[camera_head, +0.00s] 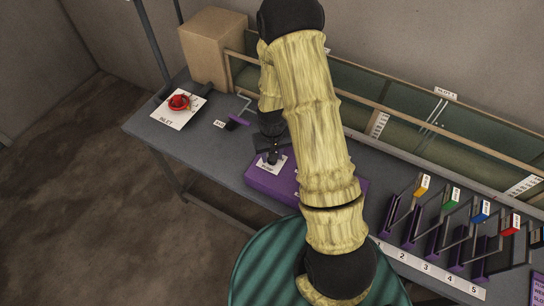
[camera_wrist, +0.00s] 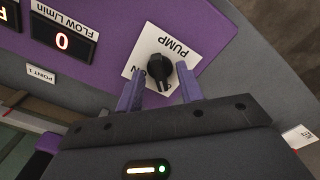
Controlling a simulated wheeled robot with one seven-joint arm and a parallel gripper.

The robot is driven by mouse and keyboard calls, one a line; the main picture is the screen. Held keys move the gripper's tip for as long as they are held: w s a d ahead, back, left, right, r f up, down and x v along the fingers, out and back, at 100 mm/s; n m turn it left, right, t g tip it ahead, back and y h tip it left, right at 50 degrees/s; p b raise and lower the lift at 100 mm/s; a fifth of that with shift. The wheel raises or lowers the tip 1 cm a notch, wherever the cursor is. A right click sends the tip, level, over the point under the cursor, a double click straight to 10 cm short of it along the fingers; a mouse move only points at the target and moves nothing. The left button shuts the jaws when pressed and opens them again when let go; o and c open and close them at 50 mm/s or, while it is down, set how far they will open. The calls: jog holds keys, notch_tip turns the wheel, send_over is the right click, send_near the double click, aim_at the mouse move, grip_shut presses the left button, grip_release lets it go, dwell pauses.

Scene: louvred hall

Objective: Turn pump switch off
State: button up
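The pump switch is a black rotary knob (camera_wrist: 159,70) on a white plate (camera_wrist: 150,48) marked PUMP, set in a purple panel (camera_wrist: 115,30). ON is readable beside the knob; another marking is partly hidden behind it. My gripper (camera_wrist: 159,88) has its two purple fingers apart, one on each side of the knob's near end. I cannot tell whether either finger touches it. In the head view, my gripper (camera_head: 270,155) is over the white plate on the purple box (camera_head: 258,185), and my arm covers much of that box.
A flow display (camera_wrist: 62,40) reads 0 beside the switch. On the grey bench (camera_head: 212,147) are a red valve wheel (camera_head: 179,102) on an INLET sheet and several numbered purple stands with coloured tags at right. A glass-sided channel (camera_head: 395,115) runs behind, with a cardboard box (camera_head: 213,48) at its left end.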

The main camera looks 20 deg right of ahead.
notch_tip(320, 180, up, 6)
jog(key=p, duration=0.4)
jog(key=shift+r, duration=0.25)
jog(key=shift+f, duration=0.1)
notch_tip(320, 180, up, 18)
jog(key=b, duration=0.2)
jog(key=shift+f+b, duration=0.25)
jog(key=shift+b, duration=0.05)
dwell(0.5)
jog(key=s+t, duration=0.2)
jog(key=s, duration=0.9)
jog(key=shift+s+f+t, duration=0.15)
jog(key=shift+s+t, duration=0.1)
jog(key=shift+t, duration=0.05)
dwell(0.5)
